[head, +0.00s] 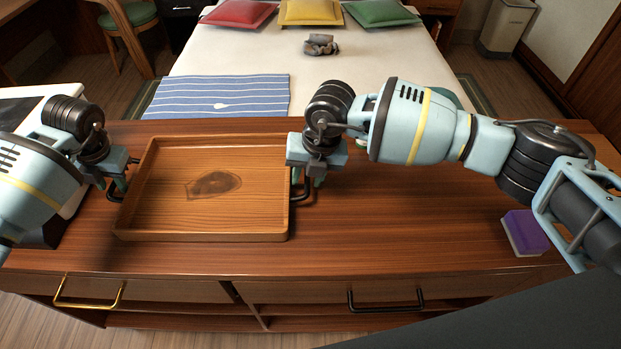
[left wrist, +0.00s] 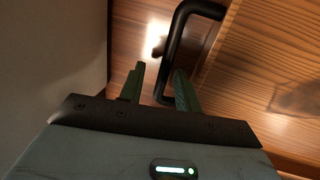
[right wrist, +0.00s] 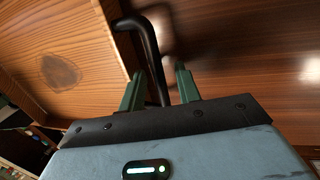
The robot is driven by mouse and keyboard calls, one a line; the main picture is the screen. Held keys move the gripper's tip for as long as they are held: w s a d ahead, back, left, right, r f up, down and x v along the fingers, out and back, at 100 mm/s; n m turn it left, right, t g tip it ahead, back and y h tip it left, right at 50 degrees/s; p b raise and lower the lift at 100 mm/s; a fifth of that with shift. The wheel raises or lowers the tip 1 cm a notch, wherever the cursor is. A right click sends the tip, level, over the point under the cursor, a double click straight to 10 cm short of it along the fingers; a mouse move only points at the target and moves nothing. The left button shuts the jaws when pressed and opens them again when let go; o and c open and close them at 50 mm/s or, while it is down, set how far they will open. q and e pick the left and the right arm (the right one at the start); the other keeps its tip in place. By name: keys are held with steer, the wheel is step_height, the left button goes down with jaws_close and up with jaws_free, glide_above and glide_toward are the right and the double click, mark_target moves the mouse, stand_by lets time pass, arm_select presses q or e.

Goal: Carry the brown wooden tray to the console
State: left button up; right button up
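The brown wooden tray (head: 200,236) lies flat on a long wooden unit with drawers, left of its middle, in the head view. It is empty apart from a dark mark on its floor. A black handle stands at each short side. My left gripper (head: 118,180) is at the left handle; in the left wrist view its open fingers (left wrist: 158,85) stand on either side of the handle (left wrist: 172,50). My right gripper (head: 312,175) is at the right handle; in the right wrist view its open fingers (right wrist: 160,85) straddle the handle (right wrist: 153,60), with gaps visible.
A purple sponge-like block (head: 525,232) sits at the right of the wooden top (head: 400,235). The top between it and the tray is clear. Drawers with a brass handle (head: 88,305) and a black handle (head: 385,307) face me. A bed (head: 380,65) stands behind.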

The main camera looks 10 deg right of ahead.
arm_select(q)
steer(key=v, duration=1.2)
arm_select(e)
steer(key=v, duration=1.2)
steer(key=shift+a, duration=0.1)
stand_by(0.3)
